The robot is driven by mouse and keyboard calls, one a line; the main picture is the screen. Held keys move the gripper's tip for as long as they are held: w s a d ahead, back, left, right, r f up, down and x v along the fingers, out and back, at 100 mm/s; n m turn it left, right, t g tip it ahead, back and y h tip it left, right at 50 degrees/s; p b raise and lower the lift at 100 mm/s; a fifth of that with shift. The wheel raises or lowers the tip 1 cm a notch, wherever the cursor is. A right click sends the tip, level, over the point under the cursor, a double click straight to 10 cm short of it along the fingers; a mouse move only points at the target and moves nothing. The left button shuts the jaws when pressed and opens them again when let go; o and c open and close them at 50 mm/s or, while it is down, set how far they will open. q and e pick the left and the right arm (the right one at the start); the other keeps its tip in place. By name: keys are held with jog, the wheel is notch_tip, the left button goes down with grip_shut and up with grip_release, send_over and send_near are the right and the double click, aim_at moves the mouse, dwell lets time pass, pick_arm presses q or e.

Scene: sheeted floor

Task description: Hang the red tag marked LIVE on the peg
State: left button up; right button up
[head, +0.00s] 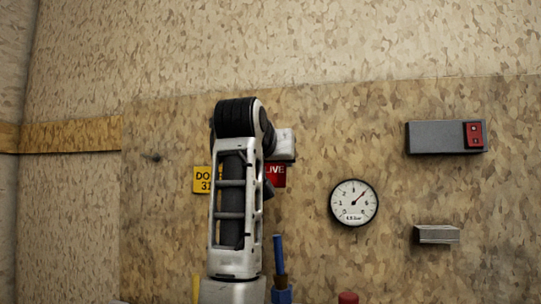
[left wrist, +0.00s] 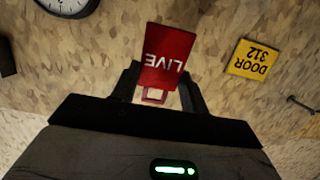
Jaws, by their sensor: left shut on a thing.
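The red tag marked LIVE (left wrist: 168,58) is held in my left gripper (left wrist: 157,92), which is shut on it. In the left wrist view the tag looks upside down, with a red loop (left wrist: 153,96) at its lower end between the fingers. In the head view the tag (head: 276,175) shows partly, right of my arm, which hides the rest and the fingertips. The dark peg (left wrist: 301,106) sticks out from the board at the right in the left wrist view, apart from the tag. In the head view the peg (head: 152,157) is left of my arm. My right gripper is not in view.
A yellow DOOR 312 sign (left wrist: 252,59) is on the board between tag and peg; my arm partly covers it in the head view (head: 202,181). A gauge (head: 354,203), a grey box with red switch (head: 437,137) and a small grey block (head: 436,235) are at right.

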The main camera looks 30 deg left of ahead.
pick_arm(q)
jog(key=shift+p+x, duration=1.3)
jog(key=shift+x, duration=1.5)
jog(key=shift+f, duration=0.1)
jog(key=o, duration=1.2)
jog(key=shift+c, duration=0.2)
jog(key=b+v, duration=0.2)
jog(key=v, duration=1.4)
